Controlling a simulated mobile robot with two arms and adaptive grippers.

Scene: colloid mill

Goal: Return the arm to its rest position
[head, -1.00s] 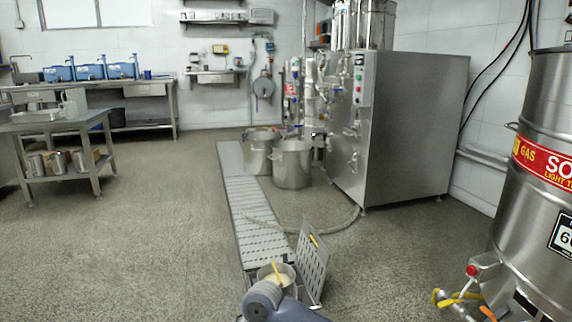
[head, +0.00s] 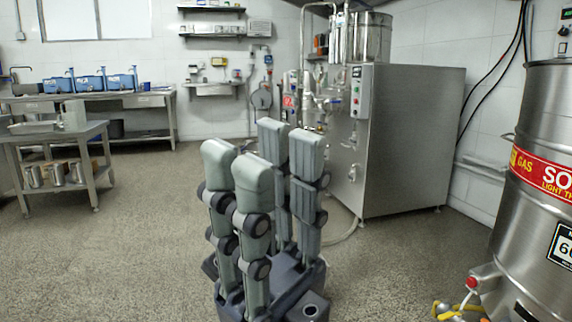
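My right gripper (head: 264,165) stands upright in the middle of the head view, close to the camera. Its grey padded fingers point up. A clear gap shows between the left pair of pads and the right pair, and nothing is held between them. Its dark base is at the bottom centre. My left gripper is not in view.
A steel machine cabinet (head: 415,140) stands behind, to the right of the gripper. A large steel drum (head: 540,120) with a red label is at the right edge. A steel cart (head: 85,135) and a bench (head: 150,100) are at left. The floor at left is clear.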

